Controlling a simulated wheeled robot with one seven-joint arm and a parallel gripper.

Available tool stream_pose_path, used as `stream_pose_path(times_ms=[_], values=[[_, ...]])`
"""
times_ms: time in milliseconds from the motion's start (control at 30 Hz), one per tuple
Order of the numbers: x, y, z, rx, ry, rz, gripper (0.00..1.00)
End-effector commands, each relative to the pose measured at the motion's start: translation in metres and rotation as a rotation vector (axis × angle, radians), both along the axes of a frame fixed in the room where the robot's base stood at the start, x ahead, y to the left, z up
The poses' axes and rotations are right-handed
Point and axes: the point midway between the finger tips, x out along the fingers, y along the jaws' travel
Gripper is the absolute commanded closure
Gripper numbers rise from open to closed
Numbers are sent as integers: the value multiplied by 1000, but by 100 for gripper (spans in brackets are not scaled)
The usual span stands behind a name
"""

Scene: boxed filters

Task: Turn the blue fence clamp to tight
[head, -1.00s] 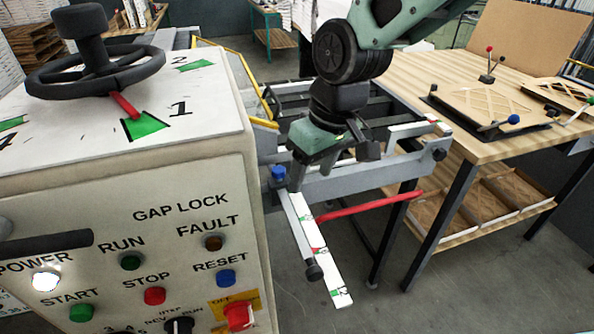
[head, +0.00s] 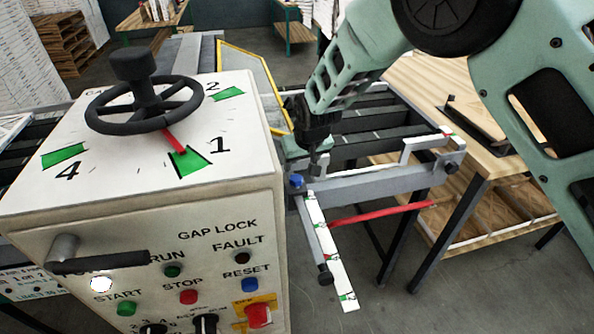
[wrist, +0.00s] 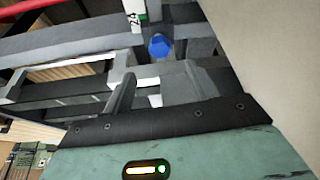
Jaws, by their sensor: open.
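The blue fence clamp (head: 296,181) is a small blue knob on the grey fence rail, beside the top end of a white scale strip (head: 330,245). It also shows in the wrist view (wrist: 159,46), uncovered. My gripper (head: 315,168) is open and points down, just right of and slightly above the clamp in the head view. Its fingers are dark and partly hard to make out against the machine. The clamp stands clear of the fingers as far as I can see.
A cream control cabinet (head: 240,200) with a black handwheel (head: 145,105) stands close left of the clamp. A red bar (head: 380,214) crosses below the rail. A wooden workbench (head: 440,90) stands to the right. Open floor shows in front.

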Motion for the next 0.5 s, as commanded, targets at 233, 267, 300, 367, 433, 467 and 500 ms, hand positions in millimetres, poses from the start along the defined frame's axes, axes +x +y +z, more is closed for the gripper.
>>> stream_pose_path(times_ms=[233,267,300,367,433,467,500], values=[[16,6,-39,-1,3,0,42],[17,7,-43,-1,2,0,42],[19,8,-49,-1,2,1,42],[22,9,-57,-1,2,1,42],[25,10,-64,-1,2,1,42],[26,11,-66,-1,1,1,42],[27,12,-69,0,1,0,42]])
